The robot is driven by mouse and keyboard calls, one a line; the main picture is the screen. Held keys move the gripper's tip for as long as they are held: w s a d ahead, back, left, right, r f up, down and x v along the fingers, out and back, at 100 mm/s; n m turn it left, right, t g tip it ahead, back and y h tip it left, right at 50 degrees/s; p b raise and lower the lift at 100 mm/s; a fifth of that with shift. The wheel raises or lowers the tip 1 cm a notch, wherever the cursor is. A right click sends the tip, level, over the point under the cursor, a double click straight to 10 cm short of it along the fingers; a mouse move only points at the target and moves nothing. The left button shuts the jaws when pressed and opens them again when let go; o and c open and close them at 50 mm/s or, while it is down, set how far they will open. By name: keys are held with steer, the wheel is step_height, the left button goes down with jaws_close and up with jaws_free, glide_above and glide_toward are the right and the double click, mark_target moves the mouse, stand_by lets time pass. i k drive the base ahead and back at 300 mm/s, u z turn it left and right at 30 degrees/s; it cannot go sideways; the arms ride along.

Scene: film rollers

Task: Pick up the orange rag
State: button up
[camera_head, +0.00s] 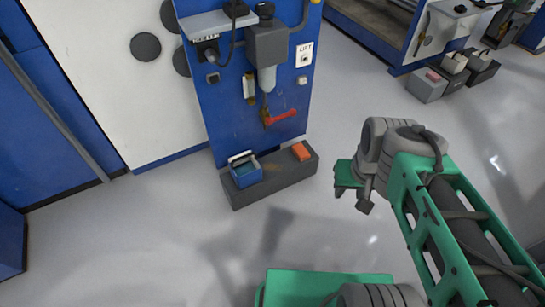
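A small orange piece (301,151), which looks like the folded orange rag, lies on the right part of the top of a low dark grey box (285,180). The box stands on the floor against the foot of a blue machine panel. My gripper (349,180), at the end of my green and grey arm, is right of the box and apart from the rag. Its fingers are small and partly hidden by the wrist, so whether it is open or shut does not show.
A blue bin (246,172) sits on the left of the box. A red handle (281,117) and a grey machine unit (267,45) stick out from the blue panel (225,110) above. More grey boxes (427,86) stand at the back right. Grey floor between is clear.

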mark_target(300, 151)
steer(key=z, duration=1.15)
steer(key=i, duration=1.95)
steer(key=u, duration=3.8)
steer(key=i, duration=0.5)
steer(key=u, duration=0.05)
